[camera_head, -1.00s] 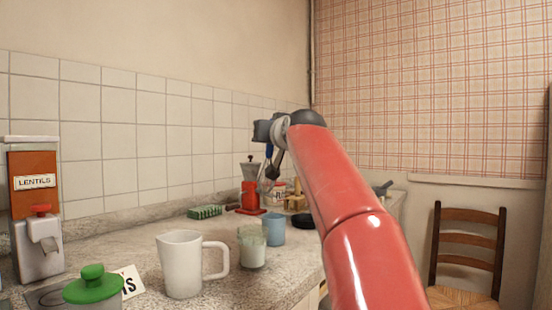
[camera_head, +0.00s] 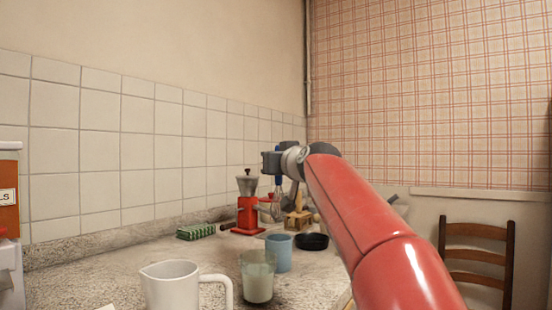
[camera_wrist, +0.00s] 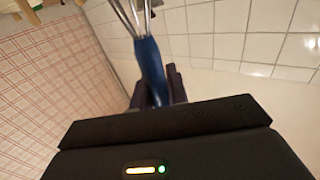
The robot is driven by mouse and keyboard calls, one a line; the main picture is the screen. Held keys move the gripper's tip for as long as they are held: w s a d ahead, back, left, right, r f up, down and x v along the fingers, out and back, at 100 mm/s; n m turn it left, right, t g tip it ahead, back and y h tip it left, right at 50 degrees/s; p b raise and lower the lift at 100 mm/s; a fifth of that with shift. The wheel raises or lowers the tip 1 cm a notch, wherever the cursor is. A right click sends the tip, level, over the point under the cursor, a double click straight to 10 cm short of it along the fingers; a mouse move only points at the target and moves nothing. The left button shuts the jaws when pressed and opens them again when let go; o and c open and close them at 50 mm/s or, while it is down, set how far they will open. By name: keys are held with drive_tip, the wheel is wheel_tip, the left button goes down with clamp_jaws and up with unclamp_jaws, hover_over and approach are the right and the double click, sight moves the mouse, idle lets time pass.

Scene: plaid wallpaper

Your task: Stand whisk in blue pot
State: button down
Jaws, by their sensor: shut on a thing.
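My gripper (camera_head: 279,177) is shut on the whisk and holds it in the air above the counter. The whisk hangs with its blue handle (camera_head: 278,182) up and its wires (camera_head: 276,208) down. In the wrist view the blue handle (camera_wrist: 149,62) sits between the dark fingers (camera_wrist: 158,88), with the wires running to the top edge. The light blue pot (camera_head: 279,253) stands upright on the counter, below and nearer than the whisk. The glass partly overlaps its left side. The pot is not seen in the wrist view.
A glass with pale contents (camera_head: 257,278) stands beside the pot, and a white jug (camera_head: 171,290) is nearer. Behind are a red grinder (camera_head: 247,212), a green-topped block (camera_head: 196,231), a black dish (camera_head: 312,241) and a wooden item (camera_head: 298,219). Bare counter (camera_head: 130,262) lies left.

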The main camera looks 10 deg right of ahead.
sight(281, 197)
drive_tip(key=shift+f+b, duration=3.65)
drive_tip(key=shift+f, duration=0.3)
drive_tip(key=c, duration=1.3)
unclamp_jaws()
drive_tip(key=s+b, duration=0.1)
drive_tip(key=s, duration=0.1)
drive_tip(key=s+d+b, duration=0.1)
drive_tip(key=s, duration=0.4)
drive_tip(key=shift+s+d+b, duration=0.15)
drive_tip(key=shift+s+b, duration=0.2)
drive_tip(key=shift+b, duration=0.05)
